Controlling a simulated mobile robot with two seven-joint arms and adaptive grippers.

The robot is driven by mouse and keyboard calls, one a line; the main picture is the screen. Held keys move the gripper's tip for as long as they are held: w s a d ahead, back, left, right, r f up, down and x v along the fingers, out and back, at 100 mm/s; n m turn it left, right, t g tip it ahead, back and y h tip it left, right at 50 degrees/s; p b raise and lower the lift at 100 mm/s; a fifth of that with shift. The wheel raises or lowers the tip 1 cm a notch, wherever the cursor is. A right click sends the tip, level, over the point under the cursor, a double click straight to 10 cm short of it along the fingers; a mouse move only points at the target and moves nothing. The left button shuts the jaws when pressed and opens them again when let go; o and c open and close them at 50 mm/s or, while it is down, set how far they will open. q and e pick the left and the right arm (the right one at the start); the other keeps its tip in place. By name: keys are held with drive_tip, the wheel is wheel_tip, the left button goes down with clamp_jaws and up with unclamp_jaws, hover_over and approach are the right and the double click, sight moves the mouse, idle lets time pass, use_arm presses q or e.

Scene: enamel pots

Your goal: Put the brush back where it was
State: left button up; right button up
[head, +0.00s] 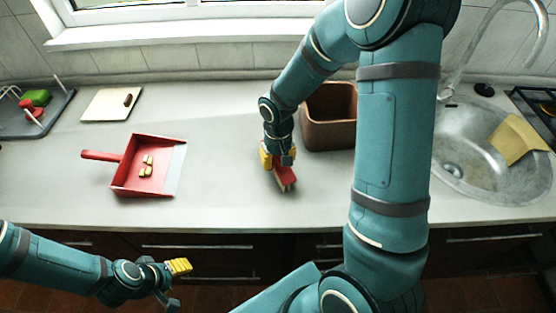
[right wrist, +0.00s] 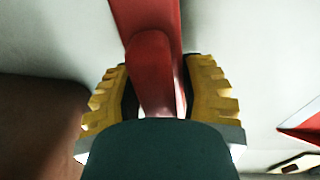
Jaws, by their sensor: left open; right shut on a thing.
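The brush (head: 284,180) is red with a dark lower edge. It is at the middle of the counter, left of the brown bin. My right gripper (head: 277,160) is shut on it from above. In the right wrist view the red brush (right wrist: 150,60) lies between the two yellow fingers of the right gripper (right wrist: 158,95). I cannot tell whether the brush touches the counter. My left gripper (head: 178,281) is open and empty, in front of the counter's edge at the lower left.
A red dustpan (head: 127,178) with several small yellowish pieces lies on the left of the counter (head: 225,130). A cutting board (head: 103,107), a dark rack (head: 58,116), a brown bin (head: 330,135) and a sink (head: 470,185) with a yellow cloth (head: 517,138) stand around. Counter between dustpan and brush is clear.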

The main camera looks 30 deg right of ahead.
drive_tip(key=shift+f, duration=0.2)
drive_tip(key=o, duration=0.7)
drive_tip(key=shift+f, duration=0.1)
drive_tip(key=o, duration=0.4)
drive_tip(key=shift+r, duration=0.4)
wheel_tip(320, 180, up, 12)
drive_tip(key=shift+f+p, duration=0.15)
drive_tip(key=shift+p, duration=1)
